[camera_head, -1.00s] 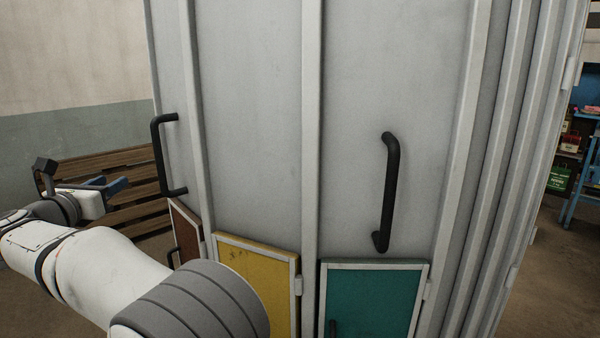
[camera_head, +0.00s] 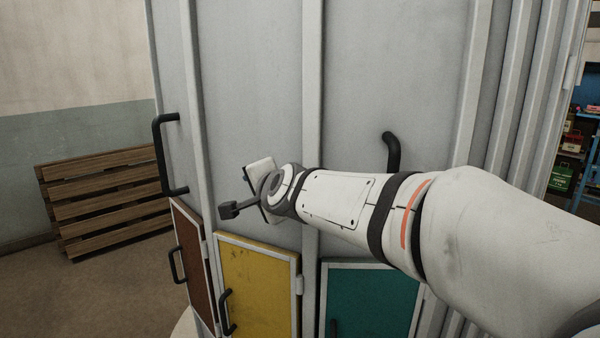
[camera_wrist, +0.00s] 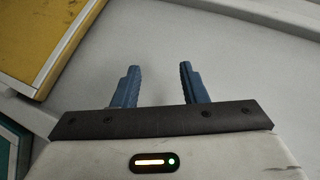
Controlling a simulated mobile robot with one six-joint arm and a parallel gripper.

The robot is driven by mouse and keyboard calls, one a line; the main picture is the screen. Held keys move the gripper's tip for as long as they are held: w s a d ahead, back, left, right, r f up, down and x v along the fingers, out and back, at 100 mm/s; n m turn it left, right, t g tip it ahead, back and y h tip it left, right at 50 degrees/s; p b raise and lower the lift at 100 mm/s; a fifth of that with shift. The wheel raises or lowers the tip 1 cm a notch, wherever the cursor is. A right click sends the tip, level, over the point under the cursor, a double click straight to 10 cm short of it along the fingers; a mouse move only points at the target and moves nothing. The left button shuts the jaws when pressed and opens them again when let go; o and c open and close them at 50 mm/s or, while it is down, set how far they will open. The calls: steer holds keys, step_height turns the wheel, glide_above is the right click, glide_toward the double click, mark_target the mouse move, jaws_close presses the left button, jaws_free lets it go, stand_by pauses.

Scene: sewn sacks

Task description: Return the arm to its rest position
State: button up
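My white arm reaches from the lower right across the head view, in front of a tall grey cabinet (camera_head: 255,95). Its wrist end is near the middle of the picture, above the yellow door (camera_head: 258,278). The fingers are hidden in the head view. In the wrist view my gripper (camera_wrist: 159,82) shows two blue fingers standing apart with nothing between them. A pale grey surface lies beyond them, with a corner of the yellow door (camera_wrist: 38,38) at upper left.
The cabinet has black handles at left (camera_head: 158,155) and right (camera_head: 392,150), the right one partly behind my arm. A brown door (camera_head: 190,250) and a teal door (camera_head: 365,300) are low down. A wooden pallet (camera_head: 105,195) leans at left, with open floor before it. Shelves stand at far right.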

steer(key=s+d+f+n+g+h, duration=0.3)
steer(key=s+d+f+n+g, duration=0.1)
steer(key=s+d+f, duration=0.6)
steer(key=s+d+f+n+g+h, duration=0.3)
steer(key=s+d+f+n+g, duration=0.2)
steer(key=s+d+f, duration=0.4)
steer(key=s+d, duration=0.4)
steer(key=s, duration=0.3)
steer(key=shift+s+d+f+n, duration=0.3)
steer(key=shift+d+f+n, duration=0.1)
steer(key=shift+a, duration=0.1)
